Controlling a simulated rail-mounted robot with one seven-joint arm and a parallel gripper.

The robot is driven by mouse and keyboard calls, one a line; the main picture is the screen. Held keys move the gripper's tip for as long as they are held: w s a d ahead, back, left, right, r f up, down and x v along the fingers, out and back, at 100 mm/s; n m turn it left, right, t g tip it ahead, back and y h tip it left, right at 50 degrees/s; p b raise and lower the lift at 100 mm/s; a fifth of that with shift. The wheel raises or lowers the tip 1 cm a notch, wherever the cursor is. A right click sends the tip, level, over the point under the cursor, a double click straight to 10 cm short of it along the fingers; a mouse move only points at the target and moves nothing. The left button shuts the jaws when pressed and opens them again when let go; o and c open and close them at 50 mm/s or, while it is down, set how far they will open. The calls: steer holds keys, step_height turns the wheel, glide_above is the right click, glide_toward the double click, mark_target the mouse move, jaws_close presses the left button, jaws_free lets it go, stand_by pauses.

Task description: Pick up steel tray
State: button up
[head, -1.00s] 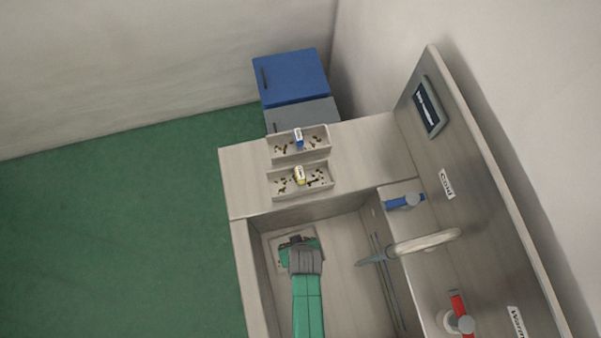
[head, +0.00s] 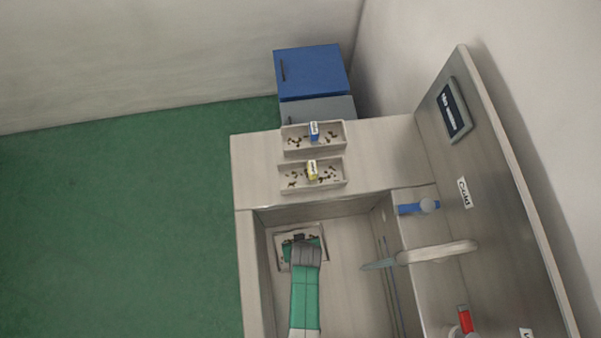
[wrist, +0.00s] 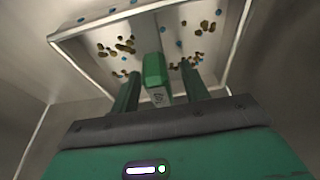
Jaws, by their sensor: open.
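A pale shallow tray (head: 280,259) lies on the sink floor at its far left corner. It also shows in the wrist view (wrist: 88,60), holding scattered brown bits and small blue pieces. No label names it as the steel tray. My gripper (head: 303,243) is above this tray and hides part of it in the head view. In the wrist view my gripper (wrist: 159,80) has its two green fingers spread apart, pointing at the tray. A green labelled block (wrist: 154,72) shows between the fingers, with gaps on both sides. Fingertip contact with the tray cannot be told.
The sink wall (head: 247,290) is close on the left. A faucet (head: 438,252) and blue cold handle (head: 417,208) are at right.

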jaws_close()
steer(key=shift+r, duration=0.1)
step_height(320, 180, up, 28)
steer(key=p, duration=0.7)
